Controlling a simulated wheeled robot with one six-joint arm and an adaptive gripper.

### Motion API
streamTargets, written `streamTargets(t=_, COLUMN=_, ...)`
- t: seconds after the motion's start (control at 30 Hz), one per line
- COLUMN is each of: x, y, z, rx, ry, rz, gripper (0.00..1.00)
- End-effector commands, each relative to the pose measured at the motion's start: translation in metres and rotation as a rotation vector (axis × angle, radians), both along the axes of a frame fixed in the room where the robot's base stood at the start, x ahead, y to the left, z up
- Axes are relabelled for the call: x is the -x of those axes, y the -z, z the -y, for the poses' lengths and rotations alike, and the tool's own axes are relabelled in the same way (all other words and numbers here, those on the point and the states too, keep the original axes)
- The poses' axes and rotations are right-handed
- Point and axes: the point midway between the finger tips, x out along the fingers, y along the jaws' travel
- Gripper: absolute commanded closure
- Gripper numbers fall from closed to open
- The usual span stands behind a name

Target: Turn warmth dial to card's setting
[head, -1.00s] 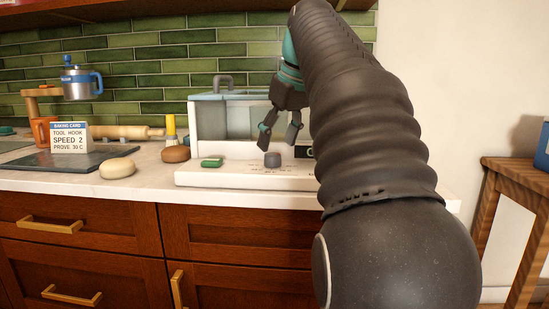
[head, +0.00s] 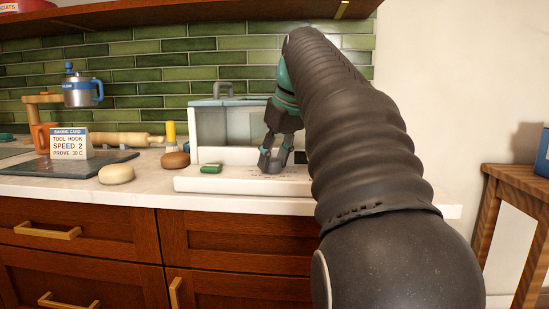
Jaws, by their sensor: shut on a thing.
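The baking card (head: 70,141) stands on a dark slab at the left and reads tool hook, speed 2 and a prove temperature that looks like 30 C. The white appliance (head: 200,184) with a clear-sided box on top stands on the counter. Its grey warmth dial (head: 272,160) is on the front ledge, mostly hidden by my fingers. My gripper (head: 273,164) points down with its fingers shut around the dial. The dial's pointer and the markings around it are too small or covered to read.
A green switch (head: 210,169) is on the ledge left of the dial. A dark display (head: 300,157) is partly hidden by my arm. A pale dough ball (head: 116,174) and a brown one (head: 175,160) lie on the counter to the left.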

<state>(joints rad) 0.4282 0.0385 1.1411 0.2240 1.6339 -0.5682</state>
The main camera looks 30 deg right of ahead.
Motion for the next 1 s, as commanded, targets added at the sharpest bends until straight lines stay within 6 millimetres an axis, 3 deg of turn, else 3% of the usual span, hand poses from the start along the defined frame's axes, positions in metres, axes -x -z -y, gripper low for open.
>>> streamTargets(t=0.47, x=0.0005, y=-0.0019, z=-0.0022, rx=-0.001, ry=0.157, rz=-0.002, gripper=0.97)
streamTargets(t=1.0, x=-0.001, y=-0.0003, z=-0.0042, rx=0.001, ry=0.656, rz=-0.001, gripper=0.97)
